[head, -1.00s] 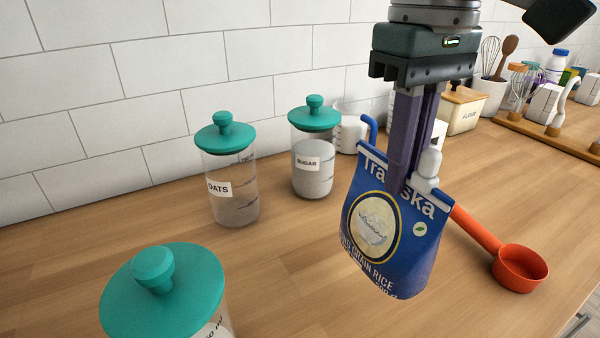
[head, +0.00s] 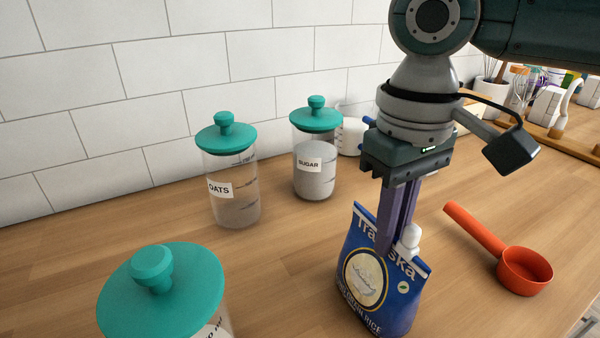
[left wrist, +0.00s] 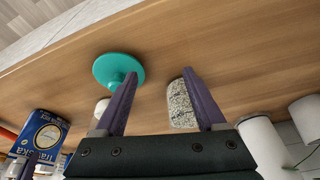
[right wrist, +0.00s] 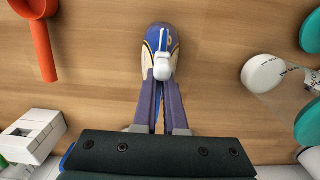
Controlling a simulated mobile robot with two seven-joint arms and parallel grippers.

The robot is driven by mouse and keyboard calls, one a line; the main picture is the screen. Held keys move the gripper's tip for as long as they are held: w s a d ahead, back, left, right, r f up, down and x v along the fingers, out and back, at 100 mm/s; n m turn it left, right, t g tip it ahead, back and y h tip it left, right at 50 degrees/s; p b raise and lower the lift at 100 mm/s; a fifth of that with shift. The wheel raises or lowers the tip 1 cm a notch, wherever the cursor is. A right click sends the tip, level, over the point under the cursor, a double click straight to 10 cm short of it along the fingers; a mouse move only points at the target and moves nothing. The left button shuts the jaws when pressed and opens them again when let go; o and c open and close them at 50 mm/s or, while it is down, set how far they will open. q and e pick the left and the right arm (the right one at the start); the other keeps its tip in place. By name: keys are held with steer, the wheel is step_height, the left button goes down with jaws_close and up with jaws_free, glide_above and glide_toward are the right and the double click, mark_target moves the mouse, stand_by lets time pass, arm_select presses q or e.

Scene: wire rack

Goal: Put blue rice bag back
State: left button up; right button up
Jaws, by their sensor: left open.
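The blue rice bag (head: 365,290) stands upright at the counter in the head view, its lower edge near the frame's bottom. My right gripper (head: 388,245) points down and is shut on the bag's top, beside a white clip (head: 408,240). The right wrist view shows the fingers (right wrist: 160,85) close together at the bag's top (right wrist: 160,42). I cannot tell whether the bag's base touches the counter. My left gripper (left wrist: 162,75) is open and empty in its wrist view, where the bag (left wrist: 40,135) shows at the lower left. The left gripper is not in the head view.
Teal-lidded oats (head: 235,190) and sugar (head: 314,172) jars stand left of the bag; another teal-lidded jar (head: 160,285) is nearer. An orange scoop (head: 525,270) lies to the right. A wooden tray (head: 550,132) with small items is at the back right. Counter between jars and bag is clear.

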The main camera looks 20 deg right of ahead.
steer(key=o, duration=0.4)
step_height(320, 180, up, 12)
steer(key=s+a+f+n+t+y, duration=0.25)
steer(key=s+a+f, duration=0.45)
steer(key=a+f, duration=0.45)
steer(key=s+d+f+m+t+h, duration=0.1)
steer(key=s+d+f+h, duration=0.1)
steer(key=s+d, duration=0.6)
steer(key=shift+s+d+f+p, duration=0.15)
steer(key=shift+s+f+p, duration=0.15)
steer(key=shift+f, duration=0.45)
steer(key=shift+m, duration=0.25)
